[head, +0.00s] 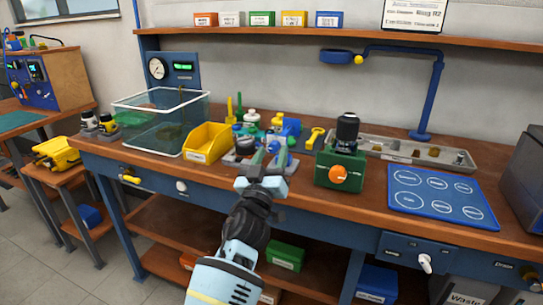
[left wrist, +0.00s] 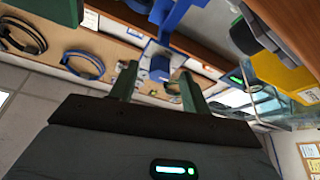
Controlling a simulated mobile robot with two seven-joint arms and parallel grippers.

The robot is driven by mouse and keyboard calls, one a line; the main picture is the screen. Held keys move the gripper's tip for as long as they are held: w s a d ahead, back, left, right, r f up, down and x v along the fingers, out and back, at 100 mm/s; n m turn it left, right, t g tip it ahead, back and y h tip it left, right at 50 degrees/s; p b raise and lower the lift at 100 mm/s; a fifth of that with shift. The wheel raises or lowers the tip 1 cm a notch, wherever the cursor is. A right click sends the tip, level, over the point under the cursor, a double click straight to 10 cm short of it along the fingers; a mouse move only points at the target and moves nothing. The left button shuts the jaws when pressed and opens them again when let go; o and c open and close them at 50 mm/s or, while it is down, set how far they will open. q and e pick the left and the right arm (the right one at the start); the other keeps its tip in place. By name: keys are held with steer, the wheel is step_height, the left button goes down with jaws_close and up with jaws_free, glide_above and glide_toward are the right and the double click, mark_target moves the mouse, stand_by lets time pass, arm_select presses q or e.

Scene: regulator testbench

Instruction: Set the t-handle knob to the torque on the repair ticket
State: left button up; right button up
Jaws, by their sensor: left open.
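My left gripper (head: 270,157) reaches in over the front of the bench, open with nothing between its fingers. Its two green fingers (left wrist: 160,92) also stand apart in the left wrist view. A green block (head: 322,167) with a black cylinder on top (head: 347,129) stands to the right of the gripper, and an orange knob (head: 338,173) is on its front face. The gripper is apart from it. I cannot tell for sure which part is the t-handle knob. A white card (head: 415,14) with printed text is on the upper shelf; its small print is not legible.
A yellow bin (head: 208,142) and a clear box (head: 160,125) stand left of the gripper. Small coloured parts (head: 250,118) sit behind it. A blue mat (head: 437,196) with white circles lies at the right, in front of a metal tray (head: 400,150). A blue lamp arm (head: 431,100) rises behind.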

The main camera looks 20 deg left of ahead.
arm_select(q)
steer(key=shift+w, duration=0.2)
steer(key=c, duration=1)
